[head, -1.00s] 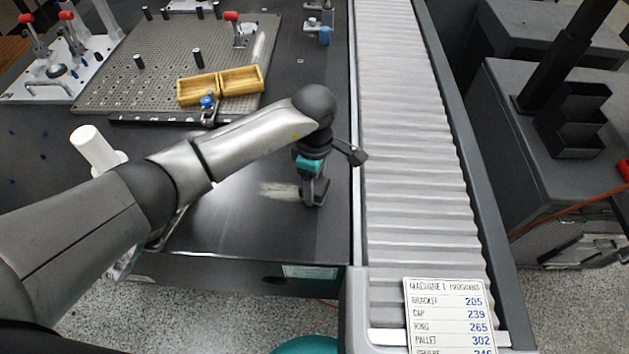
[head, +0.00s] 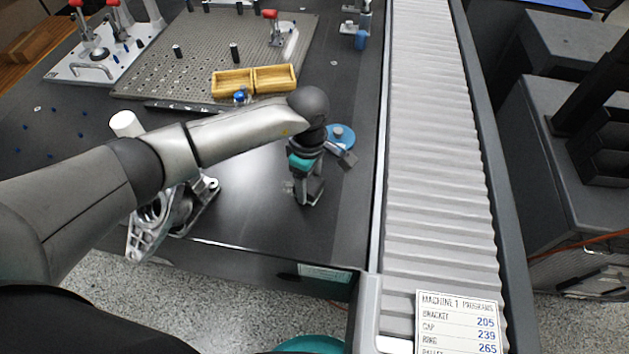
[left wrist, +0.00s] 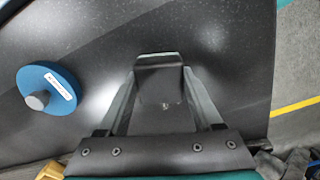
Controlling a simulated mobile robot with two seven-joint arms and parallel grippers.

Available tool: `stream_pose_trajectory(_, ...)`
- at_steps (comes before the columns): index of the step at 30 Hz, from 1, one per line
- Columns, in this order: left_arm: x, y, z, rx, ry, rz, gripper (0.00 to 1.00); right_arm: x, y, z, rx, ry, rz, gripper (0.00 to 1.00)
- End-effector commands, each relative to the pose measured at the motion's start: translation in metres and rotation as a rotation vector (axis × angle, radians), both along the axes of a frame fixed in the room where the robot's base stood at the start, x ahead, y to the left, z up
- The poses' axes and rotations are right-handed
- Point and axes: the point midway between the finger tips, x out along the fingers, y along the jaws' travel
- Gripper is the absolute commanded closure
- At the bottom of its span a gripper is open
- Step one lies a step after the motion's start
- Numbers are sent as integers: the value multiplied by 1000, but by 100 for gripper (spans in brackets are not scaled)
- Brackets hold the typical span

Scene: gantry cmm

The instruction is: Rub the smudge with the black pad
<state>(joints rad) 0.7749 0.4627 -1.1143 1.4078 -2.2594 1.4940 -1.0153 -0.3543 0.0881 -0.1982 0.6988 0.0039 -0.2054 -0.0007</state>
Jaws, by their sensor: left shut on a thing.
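My left gripper (head: 308,190) reaches down to the dark table top near its front edge. In the left wrist view the gripper (left wrist: 162,90) is shut on the black pad (left wrist: 160,82), which sits between the fingertips. In the head view the pad is hard to tell from the dark fingers, and I cannot tell whether it touches the table. A small pale trace of the smudge (head: 288,187) shows just left of the gripper; anything under the pad is hidden. My right gripper is not in view.
A blue disc with a grey knob (head: 341,134) lies behind the gripper. A metal casting (head: 172,215) stands at the front left, and a two-part wooden tray (head: 253,80) farther back. The roller conveyor (head: 435,150) runs along the right. The table front between is clear.

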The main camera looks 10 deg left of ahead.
Motion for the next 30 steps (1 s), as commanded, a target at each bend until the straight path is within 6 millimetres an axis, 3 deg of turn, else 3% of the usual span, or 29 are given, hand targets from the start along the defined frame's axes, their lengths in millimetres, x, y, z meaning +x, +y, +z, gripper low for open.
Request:
stream_pose_trajectory(9,-1,26,0,1,-1,2,90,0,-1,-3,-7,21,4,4)
stream_pose_trajectory(30,-3,61,-3,-2,-3,1,90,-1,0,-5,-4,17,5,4)
